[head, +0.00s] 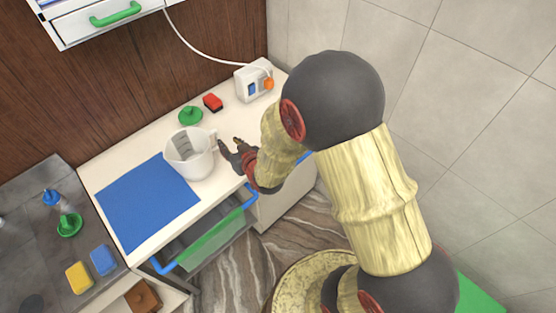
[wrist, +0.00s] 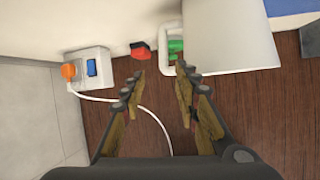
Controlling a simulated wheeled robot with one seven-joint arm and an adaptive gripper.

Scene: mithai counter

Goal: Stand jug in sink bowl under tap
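A white jug (head: 187,158) with grey markings stands upright on the pale counter, at the edge of a blue mat. Its handle (head: 213,136) points right, toward my gripper (head: 230,147). In the wrist view the jug (wrist: 225,38) is at the top right, with its squarish handle (wrist: 168,45) just beyond the finger tips. My gripper (wrist: 158,78) is open there with nothing between its fingers. It appears close to the handle but not around it. I cannot make out a sink bowl or tap in either view.
A green round object (head: 190,116), a red block (head: 213,102) and a white socket box (head: 253,80) with an orange plug and cord sit behind the jug. The blue mat (head: 147,203) is bare. A drawer (head: 207,243) stands open below. A dark worktop (head: 35,235) holds small items.

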